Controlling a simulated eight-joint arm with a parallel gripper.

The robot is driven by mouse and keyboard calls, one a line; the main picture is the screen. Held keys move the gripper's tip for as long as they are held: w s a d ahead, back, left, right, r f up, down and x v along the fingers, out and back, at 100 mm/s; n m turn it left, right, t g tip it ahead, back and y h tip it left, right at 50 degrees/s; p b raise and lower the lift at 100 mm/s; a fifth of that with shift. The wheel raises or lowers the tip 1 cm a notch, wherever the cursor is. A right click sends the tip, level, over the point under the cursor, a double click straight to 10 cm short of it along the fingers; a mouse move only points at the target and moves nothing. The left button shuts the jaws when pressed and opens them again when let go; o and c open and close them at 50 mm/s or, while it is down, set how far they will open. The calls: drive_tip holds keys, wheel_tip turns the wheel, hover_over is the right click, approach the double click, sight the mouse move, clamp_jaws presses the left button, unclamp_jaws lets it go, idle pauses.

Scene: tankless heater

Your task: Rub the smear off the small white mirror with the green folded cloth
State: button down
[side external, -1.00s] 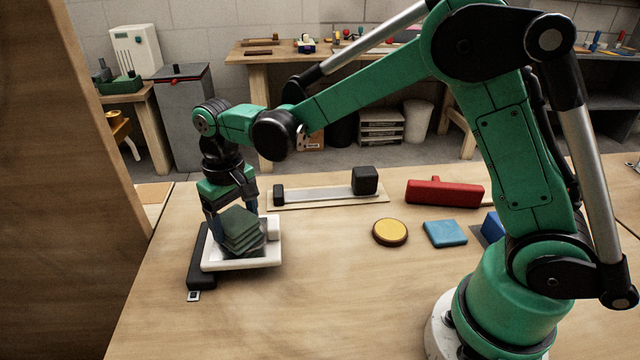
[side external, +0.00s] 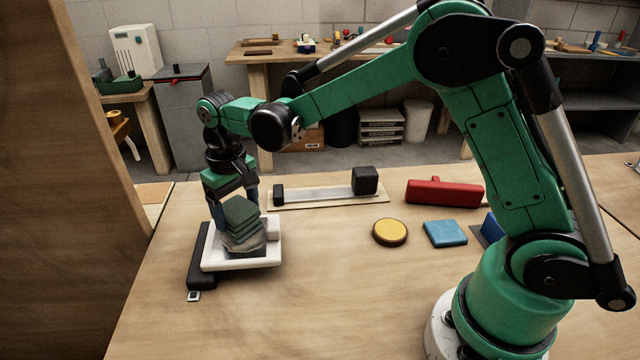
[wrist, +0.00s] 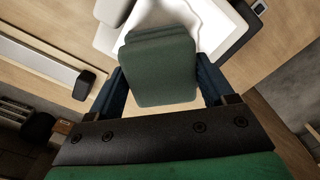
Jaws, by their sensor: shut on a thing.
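My gripper (side external: 236,210) is shut on the green folded cloth (side external: 242,214), a thick layered pad held between its two fingers. The small white mirror (side external: 274,253) lies at the left of the bench, with a raised white frame. The cloth is over the mirror's face; whether it touches the glass is unclear. A greyish patch shows on the glass just below the cloth, and I cannot tell smear from reflection. In the wrist view, the cloth (wrist: 160,68) sits between the fingers and hides much of the mirror (wrist: 212,25).
A black bar (side external: 200,262) with a small tag lies along the mirror's left edge. Behind is a board with a metal strip and black blocks (side external: 364,180). A red tool (side external: 444,193), yellow disc (side external: 390,232) and blue pad (side external: 445,233) lie to the right. The front bench is clear.

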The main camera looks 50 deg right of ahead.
drive_tip(key=shift+w+d, duration=0.6)
drive_tip(key=shift+d, duration=0.05)
drive_tip(key=shift+s+a, duration=2.65)
drive_tip(key=shift+w+d, duration=2.65)
drive_tip(key=shift+r, duration=4)
drive_tip(key=shift+f, duration=0.1)
